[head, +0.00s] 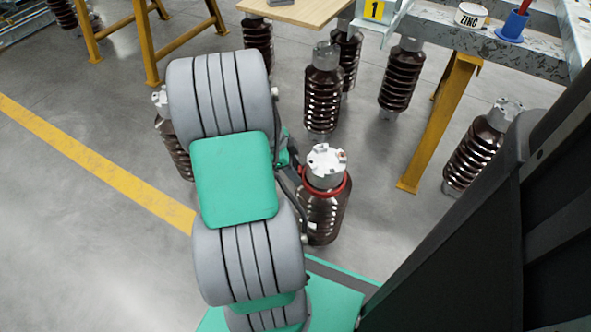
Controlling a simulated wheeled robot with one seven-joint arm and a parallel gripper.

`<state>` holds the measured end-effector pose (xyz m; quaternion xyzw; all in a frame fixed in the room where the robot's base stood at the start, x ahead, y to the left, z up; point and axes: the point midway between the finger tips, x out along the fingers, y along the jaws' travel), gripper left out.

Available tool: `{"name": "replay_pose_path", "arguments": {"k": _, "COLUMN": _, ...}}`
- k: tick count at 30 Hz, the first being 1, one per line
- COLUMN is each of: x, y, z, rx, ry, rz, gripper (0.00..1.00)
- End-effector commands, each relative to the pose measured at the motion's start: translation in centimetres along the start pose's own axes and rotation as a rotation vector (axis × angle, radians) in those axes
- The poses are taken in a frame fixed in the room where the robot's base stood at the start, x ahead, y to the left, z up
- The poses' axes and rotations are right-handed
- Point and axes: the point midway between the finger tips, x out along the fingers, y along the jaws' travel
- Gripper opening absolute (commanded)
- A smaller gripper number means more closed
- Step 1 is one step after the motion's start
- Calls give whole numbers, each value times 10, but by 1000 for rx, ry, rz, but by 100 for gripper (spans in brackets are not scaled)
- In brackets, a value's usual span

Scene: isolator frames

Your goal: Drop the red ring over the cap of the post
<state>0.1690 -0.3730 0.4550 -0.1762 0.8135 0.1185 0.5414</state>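The post (322,220) is a dark brown ribbed insulator standing upright just right of my arm in the head view. Its pale metal cap (326,164) has notches around the top. The red ring (323,193) shows as an arc around the lower part of the cap, at the top of the brown body. It looks nearly level; its back side is hidden by the cap. My arm's grey and green links cover the area left of the post. Dark parts of my arm's end show beside the cap, but my fingertips cannot be made out.
More brown insulators (401,80) stand behind and to the right (478,150). A yellow-legged steel bench (440,120) stands at the right, with a ZINC tin (471,16) and blue holder (513,27). A wooden table (300,12) is at the back.

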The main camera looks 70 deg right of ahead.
Motion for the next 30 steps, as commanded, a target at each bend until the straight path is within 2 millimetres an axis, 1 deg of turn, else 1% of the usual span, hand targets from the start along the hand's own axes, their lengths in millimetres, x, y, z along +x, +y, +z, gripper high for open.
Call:
{"name": "replay_pose_path", "arguments": {"k": 1, "x": 0, "y": 0, "z": 0, "rx": 0, "ry": 0, "rz": 0, "gripper": 45}}
{"name": "replay_pose_path", "arguments": {"k": 4, "x": 0, "y": 0, "z": 0, "rx": 0, "ry": 0, "rz": 0, "gripper": 53}}
{"name": "replay_pose_path", "arguments": {"k": 5, "x": 0, "y": 0, "z": 0, "rx": 0, "ry": 0, "rz": 0, "gripper": 54}}
{"name": "replay_pose_path", "arguments": {"k": 11, "x": 0, "y": 0, "z": 0, "rx": 0, "ry": 0, "rz": 0, "gripper": 54}}
{"name": "replay_pose_path", "arguments": {"k": 13, "x": -4, "y": 0, "z": 0, "rx": 0, "ry": 0, "rz": -1, "gripper": 54}}
{"name": "replay_pose_path", "arguments": {"k": 14, "x": -8, "y": 0, "z": 0, "rx": -1, "ry": 0, "rz": -2, "gripper": 54}}
{"name": "replay_pose_path", "arguments": {"k": 17, "x": -27, "y": -1, "z": -1, "rx": -2, "ry": -1, "rz": -3, "gripper": 54}}
{"name": "replay_pose_path", "arguments": {"k": 21, "x": -58, "y": -1, "z": -1, "rx": -1, "ry": -1, "rz": -3, "gripper": 54}}
{"name": "replay_pose_path", "arguments": {"k": 24, "x": -72, "y": 0, "z": -1, "rx": -2, "ry": 0, "rz": -2, "gripper": 54}}
{"name": "replay_pose_path", "arguments": {"k": 27, "x": -78, "y": 0, "z": 0, "rx": 0, "ry": 0, "rz": 0, "gripper": 54}}
{"name": "replay_pose_path", "arguments": {"k": 30, "x": -79, "y": 0, "z": 0, "rx": 0, "ry": 0, "rz": 0, "gripper": 54}}
